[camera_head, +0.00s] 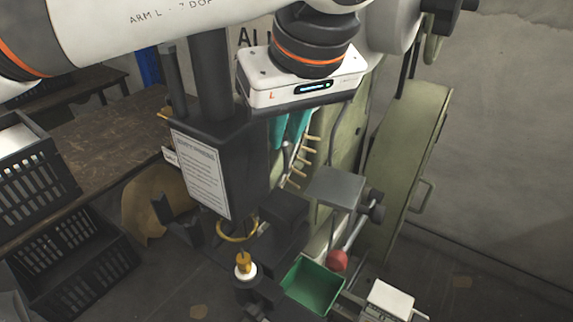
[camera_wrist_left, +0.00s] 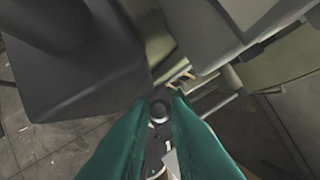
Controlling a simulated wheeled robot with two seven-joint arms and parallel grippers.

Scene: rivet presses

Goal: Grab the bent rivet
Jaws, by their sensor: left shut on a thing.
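My left gripper (camera_head: 285,142) has teal fingers and points down beside the press's dark column. In the left wrist view its fingers (camera_wrist_left: 160,105) close on a small grey round-ended piece, the rivet (camera_wrist_left: 158,110), at the fingertips. Its shape is too small to tell, and I cannot see a bend. My right gripper is not in view.
The dark press head with a notice (camera_head: 202,172) stands just left of my left gripper. Green machine panels (camera_head: 405,165) rise at the right. A green bin (camera_head: 313,286) and a red knob (camera_head: 337,260) sit below. Black crates (camera_head: 75,262) stand at the left.

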